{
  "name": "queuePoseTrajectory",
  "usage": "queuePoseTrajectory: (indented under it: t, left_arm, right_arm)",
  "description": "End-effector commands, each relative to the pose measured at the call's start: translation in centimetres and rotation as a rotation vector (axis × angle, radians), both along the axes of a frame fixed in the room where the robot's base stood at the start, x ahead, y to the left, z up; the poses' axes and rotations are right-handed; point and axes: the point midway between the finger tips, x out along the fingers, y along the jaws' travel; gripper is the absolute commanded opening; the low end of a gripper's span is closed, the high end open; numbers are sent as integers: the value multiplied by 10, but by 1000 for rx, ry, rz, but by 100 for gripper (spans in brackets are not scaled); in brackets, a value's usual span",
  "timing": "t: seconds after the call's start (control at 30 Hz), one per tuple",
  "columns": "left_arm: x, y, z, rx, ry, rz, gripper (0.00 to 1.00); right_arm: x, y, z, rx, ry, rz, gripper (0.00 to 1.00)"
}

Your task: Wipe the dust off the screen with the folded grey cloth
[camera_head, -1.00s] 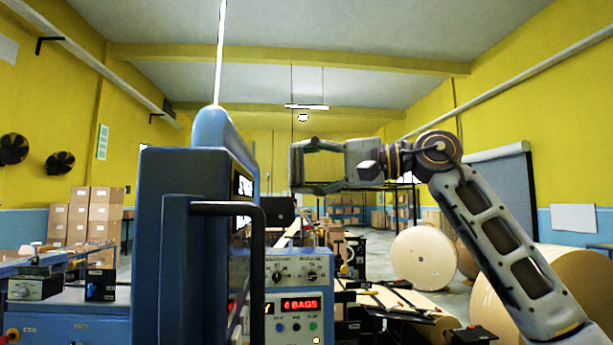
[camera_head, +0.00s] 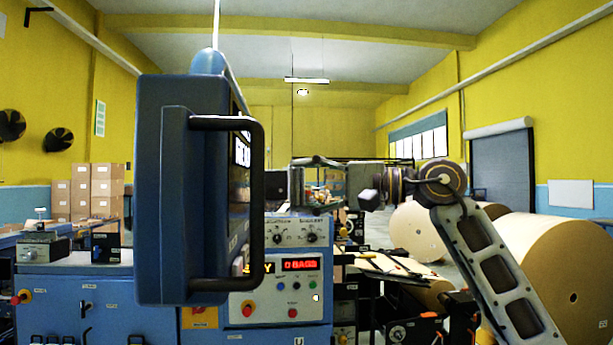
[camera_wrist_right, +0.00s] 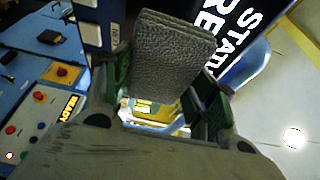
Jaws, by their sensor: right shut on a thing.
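The screen (camera_head: 240,165) is in a blue housing (camera_head: 165,200) seen nearly side-on in the head view, its dark face turned right. In the right wrist view the screen (camera_wrist_right: 232,50) shows large white letters at upper right; I cannot make out dust on it. My right gripper (camera_head: 297,186) is to the right of the screen in the head view. It is shut on the folded grey cloth (camera_wrist_right: 172,55), which stands up between its green-sided fingers in the wrist view. I cannot tell whether the cloth touches the screen. My left gripper is out of view.
A black handle (camera_head: 257,200) sticks out from the screen's housing on the gripper's side. A control panel (camera_head: 292,265) with knobs and buttons stands below. Large paper rolls (camera_head: 555,265) lie at the right, and stacked cartons (camera_head: 95,190) stand at the back left.

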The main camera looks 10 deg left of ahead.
Motion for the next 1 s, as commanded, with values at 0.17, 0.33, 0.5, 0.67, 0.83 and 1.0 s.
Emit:
queuePoseTrajectory:
  t: [0.17, 0.33, 0.5, 0.67, 0.83, 1.0]
  left_arm:
    - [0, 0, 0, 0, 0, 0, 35]
    - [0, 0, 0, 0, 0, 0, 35]
    - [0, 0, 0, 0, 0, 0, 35]
    - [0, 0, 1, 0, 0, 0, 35]
    - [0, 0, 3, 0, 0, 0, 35]
    - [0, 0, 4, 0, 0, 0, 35]
  right_arm:
    - [0, 0, -1, 0, -1, 0, 38]
    - [0, 0, -1, 0, -1, 0, 38]
    - [0, 1, -1, 0, 0, 0, 38]
    - [-2, 6, -1, 0, 0, 0, 38]
    - [-4, 15, -1, 0, 0, 1, 38]
    - [-8, 27, -1, -1, -1, 1, 38]
